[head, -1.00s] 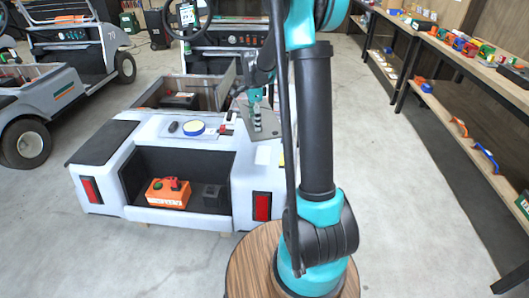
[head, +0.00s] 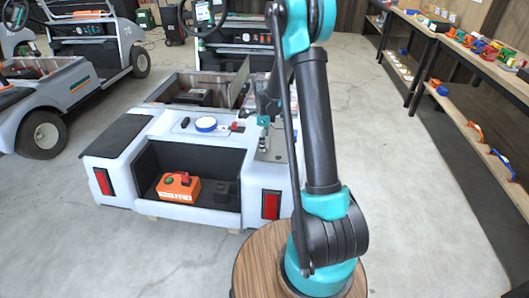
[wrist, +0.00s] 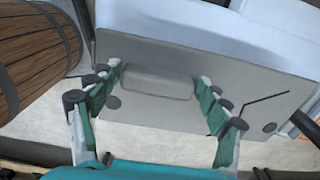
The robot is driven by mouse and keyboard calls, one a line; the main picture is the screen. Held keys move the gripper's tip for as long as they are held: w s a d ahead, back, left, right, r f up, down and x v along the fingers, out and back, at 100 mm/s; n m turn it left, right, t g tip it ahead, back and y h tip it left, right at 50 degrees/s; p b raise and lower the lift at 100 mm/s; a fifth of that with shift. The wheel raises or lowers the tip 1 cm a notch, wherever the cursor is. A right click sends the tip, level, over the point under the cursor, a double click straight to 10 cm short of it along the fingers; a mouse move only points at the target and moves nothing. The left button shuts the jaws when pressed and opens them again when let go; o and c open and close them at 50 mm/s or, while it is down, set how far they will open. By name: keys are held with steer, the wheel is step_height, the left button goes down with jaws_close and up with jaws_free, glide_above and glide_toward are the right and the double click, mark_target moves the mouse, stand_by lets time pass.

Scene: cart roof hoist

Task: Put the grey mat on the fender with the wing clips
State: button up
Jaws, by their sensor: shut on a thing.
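The grey mat (head: 275,142) is a flat plate at the right rear corner of the white cart body, partly hidden by my arm. In the wrist view the mat (wrist: 145,112) carries a raised grey block and dark round spots near its lower corners. My gripper (wrist: 158,78) is shut on this block, one finger at each end; in the head view my gripper (head: 264,126) is above the mat. The white fender surface (head: 262,177) is beside and below the mat; whether they touch I cannot tell. I cannot make out the wing clips for certain.
A blue-and-white round item (head: 205,124), a black item (head: 186,122) and a small red item (head: 238,126) lie on the cart's rear deck. An orange box (head: 178,187) sits in the rear bay. A shelf (head: 470,110) lines the right; the floor between is clear.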

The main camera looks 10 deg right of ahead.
steer(key=shift+f, duration=3.2)
steer(key=o, duration=1.6)
steer(key=shift+f, duration=0.1)
